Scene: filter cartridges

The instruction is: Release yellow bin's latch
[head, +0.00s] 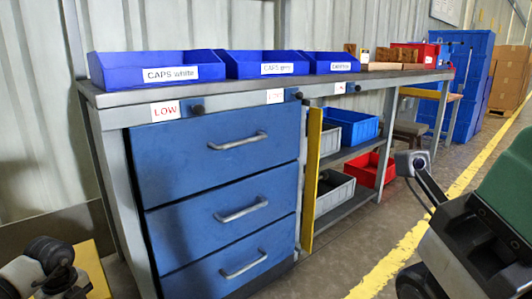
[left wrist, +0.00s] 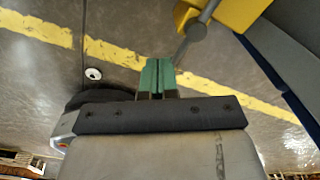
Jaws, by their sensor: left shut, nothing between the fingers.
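In the left wrist view my left gripper (left wrist: 157,75) has its two green fingertips together with nothing between them. A yellow body (left wrist: 243,12), cut by the top edge, may be the yellow bin. A grey rod (left wrist: 206,14) with a yellow collar runs from it down toward the fingertips; I cannot tell whether they touch. I cannot make out the latch for sure. In the head view a yellow surface (head: 92,268) shows at the lower left beside my arm; my left fingertips are not seen there.
A grey workbench (head: 118,98) with blue drawers (head: 215,165) stands ahead, with blue caps bins (head: 150,67) on top. A yellow panel (head: 312,178) stands beside the drawers. Bins (head: 350,128) fill the lower shelves. Open floor with a yellow line (head: 410,243) lies to the right.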

